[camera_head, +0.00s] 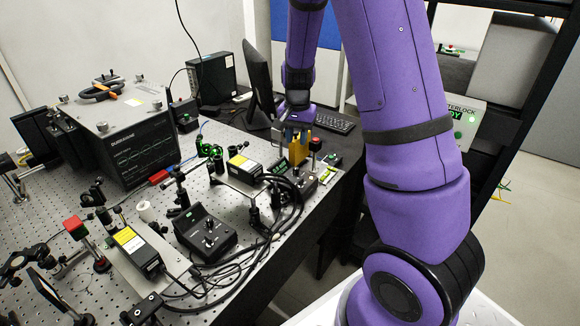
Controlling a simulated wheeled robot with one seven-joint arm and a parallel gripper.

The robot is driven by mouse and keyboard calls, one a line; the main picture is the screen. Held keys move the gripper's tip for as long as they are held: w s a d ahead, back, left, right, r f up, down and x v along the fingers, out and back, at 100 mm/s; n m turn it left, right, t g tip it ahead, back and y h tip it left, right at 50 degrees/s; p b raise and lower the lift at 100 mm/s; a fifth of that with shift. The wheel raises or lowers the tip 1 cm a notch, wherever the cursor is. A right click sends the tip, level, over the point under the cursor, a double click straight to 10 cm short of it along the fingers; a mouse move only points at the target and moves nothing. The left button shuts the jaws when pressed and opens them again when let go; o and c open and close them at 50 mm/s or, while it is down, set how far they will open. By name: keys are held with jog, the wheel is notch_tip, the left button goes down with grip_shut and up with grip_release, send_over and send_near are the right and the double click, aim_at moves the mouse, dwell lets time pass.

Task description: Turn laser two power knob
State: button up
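Two black laser heads with yellow labels stand on the bench, a near one (137,250) and a far one (244,168). A black control box with knobs (205,235) sits beside the near laser. A second dark control box (308,186) sits by the far laser, partly hidden by cables. I cannot read which one belongs to laser two. My gripper (297,146) points down from above at the far right of the bench, over or beside the second box. Yellow-orange parts show at its tip. The knob there is hidden, and finger opening and contact are unclear.
Black cables (270,225) loop along the bench's right edge. A red-topped post (316,145) stands just right of my gripper. A large dark instrument (130,135) fills the back left. A monitor (259,80) and keyboard (330,121) stand behind. Floor is open at right.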

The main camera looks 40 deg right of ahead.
aim_at(296, 168)
notch_tip(296, 168, down, 11)
jog(key=shift+r, duration=0.15)
dwell(0.4)
grip_shut()
